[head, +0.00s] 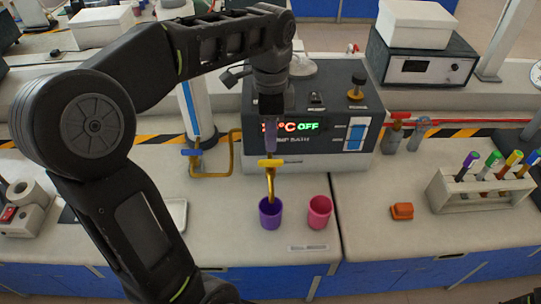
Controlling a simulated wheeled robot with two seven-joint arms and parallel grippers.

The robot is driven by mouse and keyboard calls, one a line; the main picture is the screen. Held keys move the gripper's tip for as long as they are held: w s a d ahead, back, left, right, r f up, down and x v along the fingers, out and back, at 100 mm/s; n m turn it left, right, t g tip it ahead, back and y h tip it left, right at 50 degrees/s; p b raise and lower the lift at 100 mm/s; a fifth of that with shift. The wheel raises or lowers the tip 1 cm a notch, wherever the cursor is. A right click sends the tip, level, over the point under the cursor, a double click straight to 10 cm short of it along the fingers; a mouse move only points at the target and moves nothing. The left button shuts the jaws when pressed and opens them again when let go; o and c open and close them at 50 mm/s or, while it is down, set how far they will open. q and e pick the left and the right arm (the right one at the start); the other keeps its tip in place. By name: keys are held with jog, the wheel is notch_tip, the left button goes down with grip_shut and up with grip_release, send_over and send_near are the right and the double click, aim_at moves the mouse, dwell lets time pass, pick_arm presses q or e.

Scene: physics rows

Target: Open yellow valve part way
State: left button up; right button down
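The yellow valve (270,163) has a flat yellow handle on top of a brass spout that curves down over a purple cup (270,213). The handle lies roughly crosswise in the head view. My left gripper (270,148) points straight down just above the handle, its fingers seen nearly edge-on. I cannot tell whether they touch the handle or how far apart they are. A blue valve (191,153) sits on a brass pipe to the left. My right gripper is not in view.
A pink cup (319,212) stands right of the purple one. An orange block (402,211) and a test tube rack (480,190) stand to the right. My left arm covers the left side.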

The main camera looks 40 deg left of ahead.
aim_at(271, 161)
pick_arm(q)
jog(key=shift+f, duration=3.95)
jog(key=shift+c, duration=0.2)
grip_shut()
